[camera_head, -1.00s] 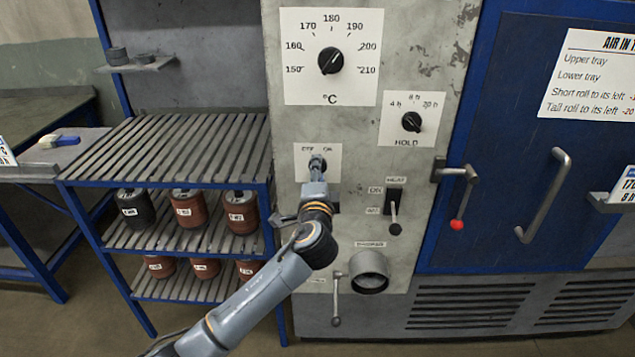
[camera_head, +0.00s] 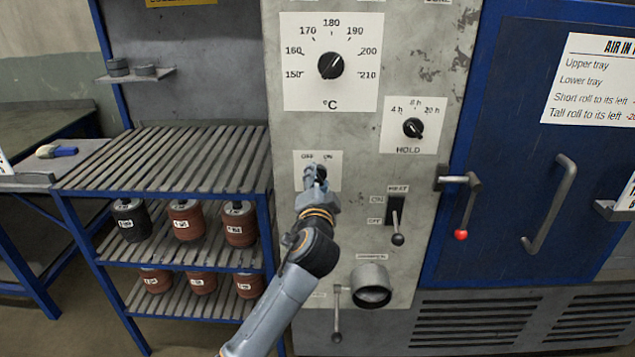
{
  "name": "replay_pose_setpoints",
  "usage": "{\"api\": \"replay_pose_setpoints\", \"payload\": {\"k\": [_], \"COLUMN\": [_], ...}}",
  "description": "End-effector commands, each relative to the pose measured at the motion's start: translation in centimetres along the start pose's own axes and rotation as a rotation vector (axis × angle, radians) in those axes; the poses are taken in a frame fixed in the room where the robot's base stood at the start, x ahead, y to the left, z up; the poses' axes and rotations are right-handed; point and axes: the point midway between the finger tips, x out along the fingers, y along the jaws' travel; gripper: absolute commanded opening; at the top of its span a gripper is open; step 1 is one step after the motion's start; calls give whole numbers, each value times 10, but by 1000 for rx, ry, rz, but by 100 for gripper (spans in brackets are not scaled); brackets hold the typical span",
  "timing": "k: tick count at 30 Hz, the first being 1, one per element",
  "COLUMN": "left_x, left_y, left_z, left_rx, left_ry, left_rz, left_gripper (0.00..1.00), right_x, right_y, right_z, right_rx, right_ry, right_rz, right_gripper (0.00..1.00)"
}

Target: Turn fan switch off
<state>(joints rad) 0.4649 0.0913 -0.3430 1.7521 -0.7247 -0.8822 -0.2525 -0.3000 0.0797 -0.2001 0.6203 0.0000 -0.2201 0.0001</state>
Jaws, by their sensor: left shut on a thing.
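The fan switch (camera_head: 320,170) is a small dark knob on a white plate marked OFF on the left and ON on the right, on the grey control panel. My left gripper (camera_head: 312,178) is at this plate, shut on the switch knob. The gripper hides the lower part of the plate and most of the knob, so its exact pointing is hard to read. My right gripper is not in view.
Nearby on the panel are the temperature dial (camera_head: 331,66), the hold dial (camera_head: 412,128), the heat lever (camera_head: 397,222) and a round damper fitting (camera_head: 371,285). The blue oven door (camera_head: 540,110) is at right. A slatted rack (camera_head: 170,160) with rolls stands at left.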

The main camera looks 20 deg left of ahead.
Motion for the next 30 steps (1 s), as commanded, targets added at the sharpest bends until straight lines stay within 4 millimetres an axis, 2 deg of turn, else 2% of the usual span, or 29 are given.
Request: {"api": "replay_pose_setpoints", "payload": {"k": [7,8,11,23,26,30], "left_x": [0,0,0,-6,-20,-50], "left_y": [1,1,1,1,2,2], "left_z": [0,0,0,0,0,0], "left_rx": [-4,-4,-3,-1,-3,-3], "left_ry": [0,0,0,1,2,2], "left_rz": [3,3,2,2,3,4], "left_gripper": [9,44,63,63,63,63], "right_x": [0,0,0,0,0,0], "right_y": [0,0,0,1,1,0], "right_z": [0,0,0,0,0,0], "right_rx": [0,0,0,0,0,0], "right_ry": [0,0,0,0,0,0], "right_rz": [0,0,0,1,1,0], "right_gripper": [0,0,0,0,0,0]}}
